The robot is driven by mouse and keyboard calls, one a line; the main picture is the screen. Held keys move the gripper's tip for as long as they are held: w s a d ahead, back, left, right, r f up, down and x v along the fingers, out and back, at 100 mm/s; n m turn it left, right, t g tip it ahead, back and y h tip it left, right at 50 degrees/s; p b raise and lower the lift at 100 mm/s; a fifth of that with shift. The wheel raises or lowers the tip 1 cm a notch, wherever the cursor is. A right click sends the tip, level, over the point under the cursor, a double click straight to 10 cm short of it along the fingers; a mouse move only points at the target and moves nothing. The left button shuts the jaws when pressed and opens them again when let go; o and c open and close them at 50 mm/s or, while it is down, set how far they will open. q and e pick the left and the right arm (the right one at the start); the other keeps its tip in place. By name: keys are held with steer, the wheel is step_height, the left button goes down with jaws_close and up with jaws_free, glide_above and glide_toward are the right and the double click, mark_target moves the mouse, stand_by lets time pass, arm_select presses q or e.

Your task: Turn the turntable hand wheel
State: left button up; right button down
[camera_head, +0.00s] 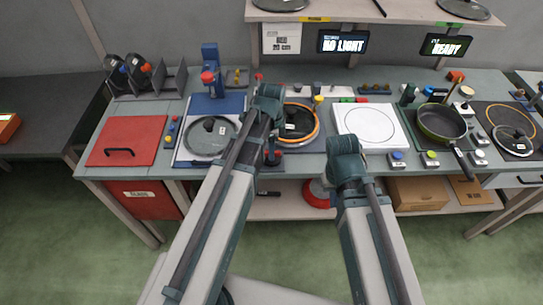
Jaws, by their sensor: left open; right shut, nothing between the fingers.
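The turntable (314,134) is a round black disc with an orange rim on the bench, right of my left arm's end. A dark part with a red top (273,155) stands at its front left; I cannot tell for sure whether it is the hand wheel. My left gripper (270,100) is at the end of the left arm, over the turntable's left side. It is open, but its fingers are mostly hidden, and I cannot tell whether it touches anything. My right arm ends in a teal joint in front of the white plate; its gripper is hidden.
A red panel with a handle (125,140) and a lidded pan station (210,137) lie left. A white square plate (370,125), a dark frying pan (441,122) and a hob (510,130) lie right. An upper shelf (370,10) with screens spans the back.

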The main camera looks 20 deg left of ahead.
arm_select(q)
steer(key=shift+f, duration=0.35)
arm_select(e)
steer(key=shift+f, duration=0.3)
arm_select(q)
jaws_close()
steer(key=shift+n, duration=0.3)
steer(key=n, duration=1.4)
steer(key=shift+n, duration=0.4)
steer(key=n, duration=0.4)
steer(key=shift+n, duration=0.3)
